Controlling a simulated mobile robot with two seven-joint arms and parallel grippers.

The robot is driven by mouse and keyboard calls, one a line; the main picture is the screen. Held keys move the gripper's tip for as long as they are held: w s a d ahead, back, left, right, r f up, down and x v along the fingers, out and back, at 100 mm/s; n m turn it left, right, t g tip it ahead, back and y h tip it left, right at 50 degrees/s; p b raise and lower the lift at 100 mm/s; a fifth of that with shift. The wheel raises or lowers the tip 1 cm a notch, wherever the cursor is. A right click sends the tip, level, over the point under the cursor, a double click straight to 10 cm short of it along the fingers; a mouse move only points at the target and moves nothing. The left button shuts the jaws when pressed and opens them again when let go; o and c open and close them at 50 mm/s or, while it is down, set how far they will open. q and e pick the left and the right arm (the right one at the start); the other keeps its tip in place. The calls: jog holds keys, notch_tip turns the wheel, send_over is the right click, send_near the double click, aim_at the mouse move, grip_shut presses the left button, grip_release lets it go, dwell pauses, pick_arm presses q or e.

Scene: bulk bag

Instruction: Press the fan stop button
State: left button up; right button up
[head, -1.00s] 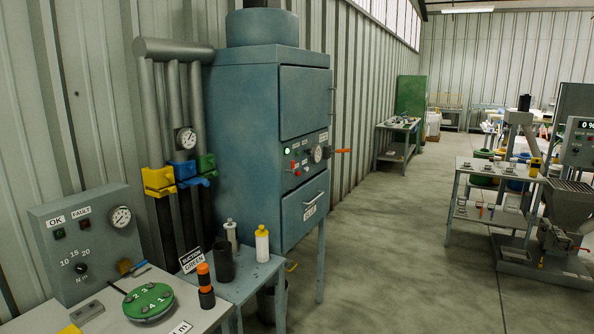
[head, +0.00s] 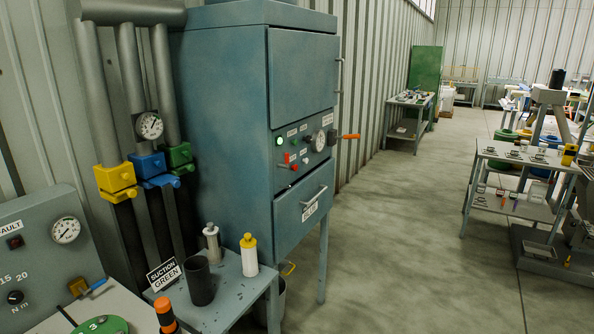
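A blue-grey cabinet (head: 235,120) stands against the wall left of centre in the head view. Its control panel (head: 304,150) carries a lit green button (head: 280,141), a red button or switch (head: 286,158), small knobs, a round gauge (head: 319,141) and an orange-handled lever (head: 347,137). The small panel labels are too blurred to read, so I cannot tell which control is the fan stop. Neither of my grippers is in view.
Pipes with yellow, blue and green valves are at left. Open floor (head: 400,240) lies right of the cabinet.

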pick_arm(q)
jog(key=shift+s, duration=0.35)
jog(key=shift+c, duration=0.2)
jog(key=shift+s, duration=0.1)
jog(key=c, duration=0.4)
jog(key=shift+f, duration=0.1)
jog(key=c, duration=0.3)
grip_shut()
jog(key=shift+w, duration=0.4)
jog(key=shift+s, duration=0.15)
